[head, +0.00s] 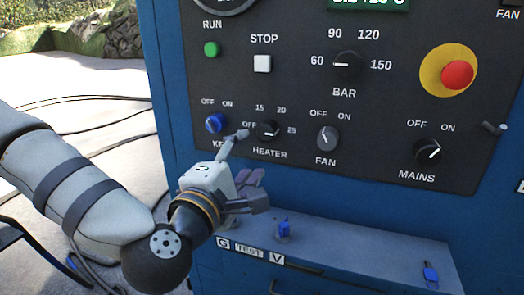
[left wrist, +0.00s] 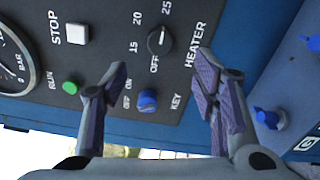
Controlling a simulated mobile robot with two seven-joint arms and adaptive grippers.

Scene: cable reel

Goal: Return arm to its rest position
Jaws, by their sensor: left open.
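My left arm (head: 80,190) reaches in from the left in the head view. My left gripper (head: 246,160) is open in front of the lower left of the control panel, close to the HEATER knob (head: 268,130) and the blue KEY switch (head: 215,123). In the left wrist view, its two fingers are spread apart (left wrist: 160,75) with nothing between them held. There the blue KEY switch (left wrist: 147,100) and the dark HEATER knob (left wrist: 159,41) show beyond the gap between the fingers. The fingers look apart from both. My right gripper is not in view.
The blue cabinet (head: 175,100) carries the panel with a green RUN button (head: 211,49), red emergency button (head: 457,75) and knobs. Below, a ledge (head: 350,245) juts out with blue fittings (head: 283,231). Cables (head: 110,98) lie on pale ground at left, otherwise open.

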